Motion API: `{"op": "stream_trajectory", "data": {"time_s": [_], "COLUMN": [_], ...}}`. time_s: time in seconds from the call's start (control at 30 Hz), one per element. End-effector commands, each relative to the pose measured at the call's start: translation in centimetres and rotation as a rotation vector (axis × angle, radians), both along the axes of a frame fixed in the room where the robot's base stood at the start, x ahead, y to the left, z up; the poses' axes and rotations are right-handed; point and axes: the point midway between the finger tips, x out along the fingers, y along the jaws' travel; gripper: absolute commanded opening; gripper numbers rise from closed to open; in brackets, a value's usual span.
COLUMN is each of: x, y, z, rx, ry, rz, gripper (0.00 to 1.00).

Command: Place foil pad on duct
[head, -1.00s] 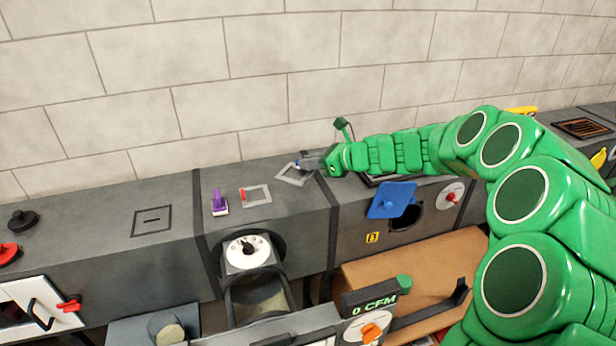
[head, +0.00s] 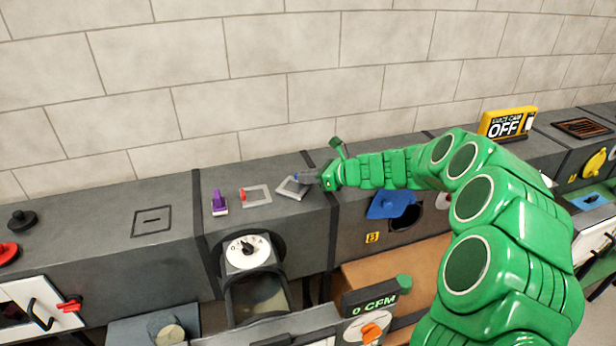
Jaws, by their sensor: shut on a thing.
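The foil pad (head: 290,189) is a small grey square with a pale edge and a blue grip, in the head view. It is at the top of the grey duct (head: 180,262), near the seam right of the middle section, and looks slightly tilted. My gripper (head: 307,178) comes in from the right and is shut on the pad's blue grip, which is mostly hidden by the fingers. I cannot tell whether the pad touches the duct top.
A pale square outline with a red handle (head: 242,195) and a purple brush (head: 219,204) are left of the pad. A dial (head: 247,251) is on the duct front below. A blue flap (head: 390,205) hangs by a round opening at right. A yellow OFF sign (head: 507,123) stands farther right.

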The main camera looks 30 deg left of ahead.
Motion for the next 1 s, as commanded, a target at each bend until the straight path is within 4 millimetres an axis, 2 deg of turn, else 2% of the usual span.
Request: {"op": "stream_trajectory", "data": {"time_s": [0.3, 0.33, 0.47, 0.83, 1.0], "x": [0.0, 0.0, 0.0, 0.0, 0.1], "y": [0.0, 0.0, 0.0, 0.0, -1.7], "z": [-0.3, -0.2, -0.2, 0.1, 0.7], "rx": [0.000, 0.000, 0.000, 0.000, 0.000], "ry": [0.001, 0.000, 0.001, 0.000, 0.001], "rz": [0.000, 0.000, 0.000, -0.001, -0.004], "gripper": [0.00, 0.15, 0.35, 0.36, 0.36]}}
